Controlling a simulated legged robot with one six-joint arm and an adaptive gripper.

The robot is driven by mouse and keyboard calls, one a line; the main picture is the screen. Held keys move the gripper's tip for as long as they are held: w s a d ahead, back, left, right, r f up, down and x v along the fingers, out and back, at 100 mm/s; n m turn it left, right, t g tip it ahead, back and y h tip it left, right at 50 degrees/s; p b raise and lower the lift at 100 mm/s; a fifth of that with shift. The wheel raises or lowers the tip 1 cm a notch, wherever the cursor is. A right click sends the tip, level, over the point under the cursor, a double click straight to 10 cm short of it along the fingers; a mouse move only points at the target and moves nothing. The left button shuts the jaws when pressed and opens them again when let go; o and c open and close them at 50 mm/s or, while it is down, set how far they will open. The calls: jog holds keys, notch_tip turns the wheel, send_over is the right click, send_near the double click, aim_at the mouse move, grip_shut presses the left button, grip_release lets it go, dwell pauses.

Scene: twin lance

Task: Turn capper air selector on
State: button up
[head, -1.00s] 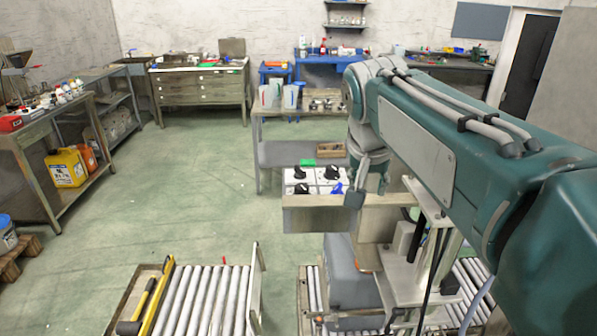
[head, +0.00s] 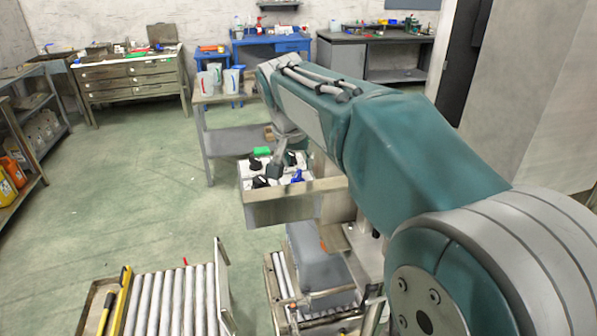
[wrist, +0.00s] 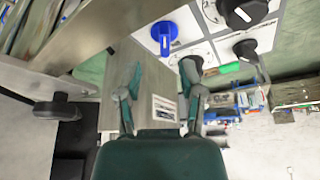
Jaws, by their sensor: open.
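A box with a white top panel (wrist: 190,27) carries a blue knob (wrist: 164,38) and several black knobs (wrist: 245,50). In the head view the box (head: 283,208) stands past the rollers, with its blue knob (head: 297,176) at the right. I cannot tell which knob is the capper air selector. My gripper (wrist: 160,75) is open and empty, its two fingers pointing toward the panel. In the wrist view the blue knob is ahead of the gap between the fingers, apart from them. In the head view my arm hides part of the box's right side.
A green item (wrist: 228,68) lies past the panel. A grey box-shaped unit (head: 317,258) stands just in front of the knob box, near the rollers (head: 175,300). A bench with jugs (head: 213,95) stands behind.

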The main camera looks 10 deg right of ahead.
aim_at(297, 174)
jog(key=x, duration=0.3)
jog(key=shift+w+a+f, duration=0.1)
jog(key=shift+a+f, duration=0.25)
jog(key=shift+f, duration=0.05)
jog(key=shift+w+a+f, duration=0.1)
jog(key=shift+a+f, duration=0.05)
jog(key=shift+f, duration=0.1)
jog(key=shift+d, duration=0.35)
grip_shut()
